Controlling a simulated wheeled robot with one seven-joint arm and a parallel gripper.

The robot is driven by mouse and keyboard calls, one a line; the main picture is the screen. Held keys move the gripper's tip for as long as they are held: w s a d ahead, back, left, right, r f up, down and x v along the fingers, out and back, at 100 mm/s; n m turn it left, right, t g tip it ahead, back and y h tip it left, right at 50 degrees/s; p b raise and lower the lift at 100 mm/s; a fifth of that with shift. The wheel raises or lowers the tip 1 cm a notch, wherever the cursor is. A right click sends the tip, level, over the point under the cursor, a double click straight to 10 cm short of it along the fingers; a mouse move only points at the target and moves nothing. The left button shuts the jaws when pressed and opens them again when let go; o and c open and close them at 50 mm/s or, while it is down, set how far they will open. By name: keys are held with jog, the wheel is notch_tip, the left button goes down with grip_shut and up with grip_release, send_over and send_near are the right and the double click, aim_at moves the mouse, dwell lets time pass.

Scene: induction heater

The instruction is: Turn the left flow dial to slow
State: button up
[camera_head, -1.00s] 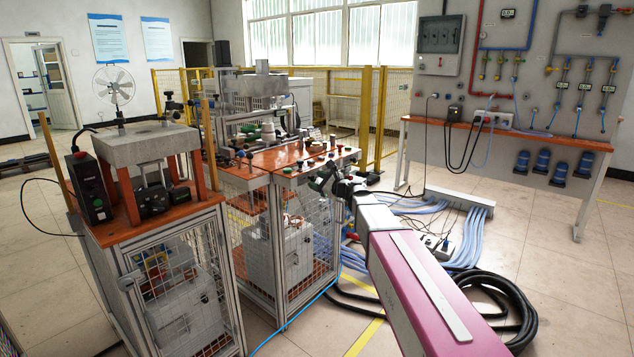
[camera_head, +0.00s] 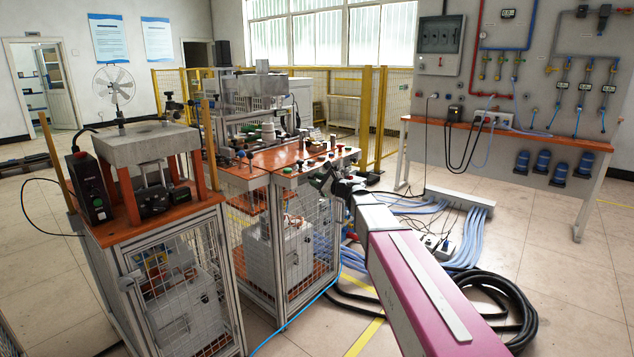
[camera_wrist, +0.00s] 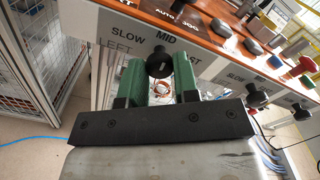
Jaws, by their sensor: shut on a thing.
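The left flow dial (camera_wrist: 160,64) is a round black knob on the front edge of the orange-topped bench, under a grey label plate (camera_wrist: 145,38) reading SLOW, MID and a partly hidden FAST, with LEFT below. My gripper (camera_wrist: 157,72) has its green fingers on either side of the knob and is shut on it. A small light mark shows on the knob's face, but I cannot tell which setting it points to. In the head view my gripper (camera_head: 320,181) is at the bench's front edge, and the dial is hidden there.
A second black dial (camera_wrist: 257,95) with its own SLOW and MID label sits to the right along the edge. Coloured buttons and switches (camera_wrist: 290,52) stand on the orange top above. A wire-mesh cabinet (camera_wrist: 45,60) stands at left.

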jog(key=n, duration=1)
jog(key=shift+n, duration=0.4)
dwell(0.4)
jog(key=o, duration=0.9)
jog(key=v, duration=1.1)
jog(key=shift+a, duration=0.1)
